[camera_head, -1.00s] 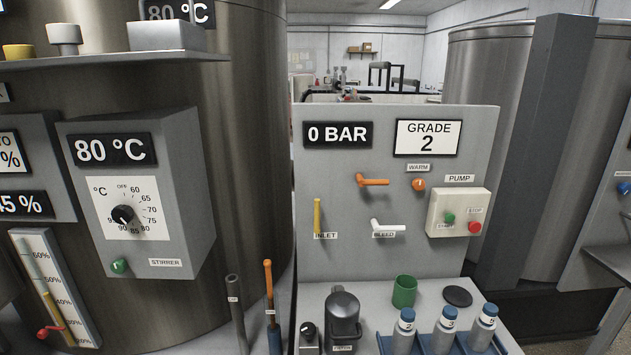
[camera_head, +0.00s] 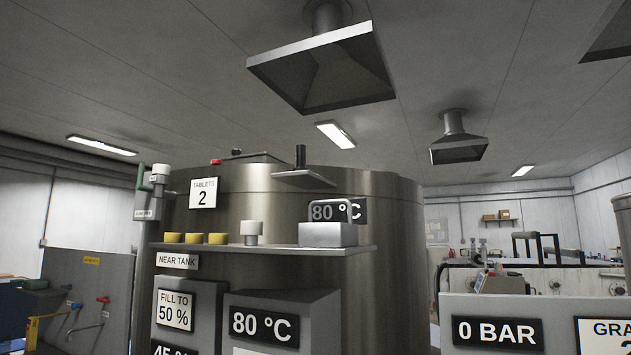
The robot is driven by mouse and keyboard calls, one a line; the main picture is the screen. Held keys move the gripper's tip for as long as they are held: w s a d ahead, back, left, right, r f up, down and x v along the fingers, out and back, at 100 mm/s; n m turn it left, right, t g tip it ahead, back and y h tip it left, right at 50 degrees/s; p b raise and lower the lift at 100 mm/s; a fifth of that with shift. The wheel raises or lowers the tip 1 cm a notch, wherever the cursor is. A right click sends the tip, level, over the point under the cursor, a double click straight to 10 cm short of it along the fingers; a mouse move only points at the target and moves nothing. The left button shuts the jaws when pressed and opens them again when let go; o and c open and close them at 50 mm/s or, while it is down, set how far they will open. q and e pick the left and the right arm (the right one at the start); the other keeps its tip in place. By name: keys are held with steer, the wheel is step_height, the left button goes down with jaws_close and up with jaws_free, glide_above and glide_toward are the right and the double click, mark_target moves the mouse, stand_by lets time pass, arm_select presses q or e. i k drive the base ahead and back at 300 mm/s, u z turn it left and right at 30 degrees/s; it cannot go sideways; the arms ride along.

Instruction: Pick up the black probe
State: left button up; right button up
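A short black upright cylinder (camera_head: 300,157) stands on a small tilted plate (camera_head: 304,179) at the top of the steel tank (camera_head: 265,205). I cannot tell whether it is the black probe. Neither of my grippers is in view.
Several yellow caps (camera_head: 195,238) and a grey knob-like piece (camera_head: 251,232) sit on the shelf. Below are panels reading 50 % and 80 °C (camera_head: 265,325). A 0 BAR panel (camera_head: 497,331) is at lower right. Extractor hoods (camera_head: 325,75) hang overhead.

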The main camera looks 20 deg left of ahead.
mark_target(301, 156)
steer(key=k, duration=1.2)
steer(key=z, duration=0.65)
steer(key=i, duration=1)
steer(key=u, duration=0.75)
